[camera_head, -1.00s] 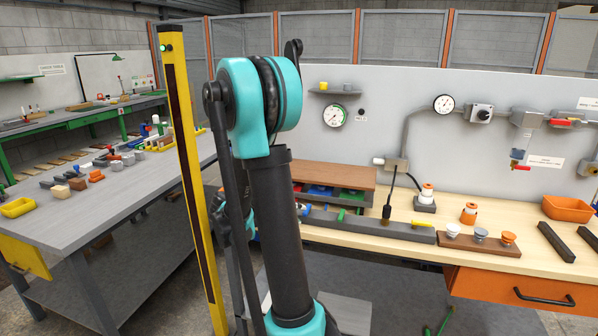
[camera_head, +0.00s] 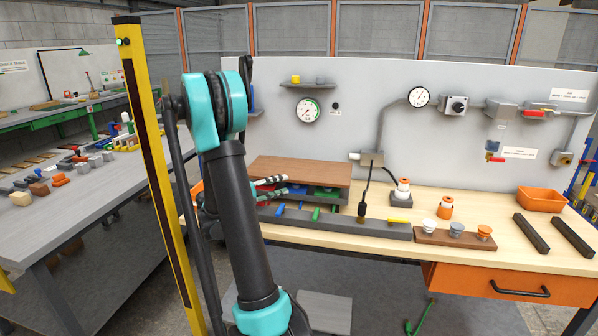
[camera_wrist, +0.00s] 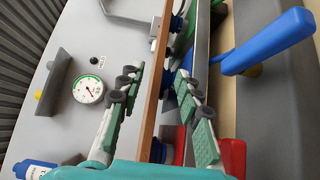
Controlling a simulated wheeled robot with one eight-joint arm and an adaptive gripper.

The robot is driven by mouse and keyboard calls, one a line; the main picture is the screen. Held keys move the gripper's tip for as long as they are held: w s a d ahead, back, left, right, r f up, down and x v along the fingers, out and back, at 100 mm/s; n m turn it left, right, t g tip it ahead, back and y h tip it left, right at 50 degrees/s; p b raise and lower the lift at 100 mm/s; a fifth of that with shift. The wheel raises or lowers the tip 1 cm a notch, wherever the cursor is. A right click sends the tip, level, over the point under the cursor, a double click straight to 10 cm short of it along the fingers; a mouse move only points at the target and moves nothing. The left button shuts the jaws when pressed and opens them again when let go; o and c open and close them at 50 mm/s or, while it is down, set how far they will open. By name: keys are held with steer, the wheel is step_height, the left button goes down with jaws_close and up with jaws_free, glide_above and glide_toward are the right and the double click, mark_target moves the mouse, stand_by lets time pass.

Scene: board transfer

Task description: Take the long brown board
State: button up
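The long brown board (camera_head: 318,170) lies flat on top of a low rack on the workbench, just right of my arm. My gripper (camera_head: 270,186) is at the front left of the board, with one finger above its front edge and the other lower. In the wrist view the board (camera_wrist: 155,90) shows edge-on as a brown strip between the two green-padded fingers (camera_wrist: 158,105). The fingers are apart, with visible gaps to the board. Much of the rack is hidden by the board and my arm.
Blue, green and red parts sit in the rack under the board. A grey rail (camera_head: 340,226) with coloured handles lies in front. A brown block with three knobs (camera_head: 428,239) and an orange bin (camera_head: 541,199) are to the right. A yellow post (camera_head: 150,130) stands left of my arm.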

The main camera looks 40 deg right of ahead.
mark_target(295, 182)
steer(key=d, duration=0.5)
steer(key=s+d, duration=0.1)
steer(key=d, duration=0.2)
steer(key=shift+s+d, duration=0.1)
steer(key=shift+d, duration=0.05)
jaws_close()
